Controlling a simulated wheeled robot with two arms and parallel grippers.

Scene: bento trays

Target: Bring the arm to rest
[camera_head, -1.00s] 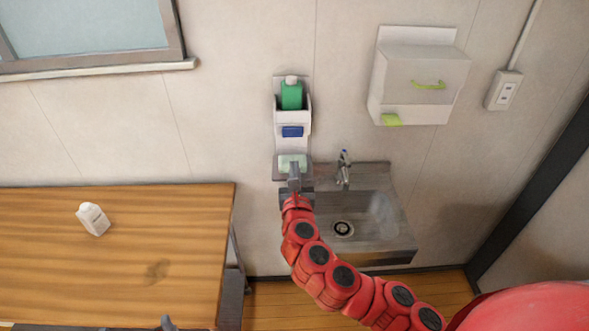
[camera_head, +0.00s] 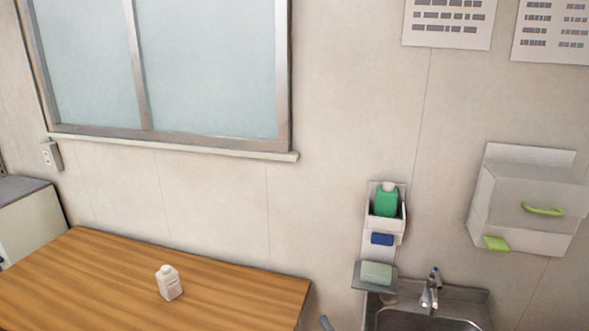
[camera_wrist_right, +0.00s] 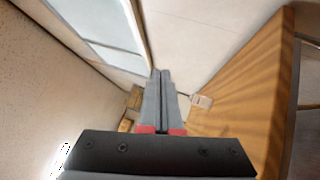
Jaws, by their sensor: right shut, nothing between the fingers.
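My right gripper (camera_wrist_right: 160,75) shows in the right wrist view with its two grey fingers together and nothing between them. In the head view only a small grey tip (camera_head: 326,323) shows at the bottom edge, right of the wooden table's corner, apart from everything around it. The rest of that arm is out of the head view. My left gripper is not in the head view.
A white bottle (camera_head: 169,284) stands on the wooden table (camera_head: 240,291). A wall rack (camera_head: 384,224) holds a green bottle (camera_head: 387,199), with green soap (camera_head: 376,272) on its lower shelf. The sink (camera_head: 420,321) and a white wall box (camera_head: 520,208) are right.

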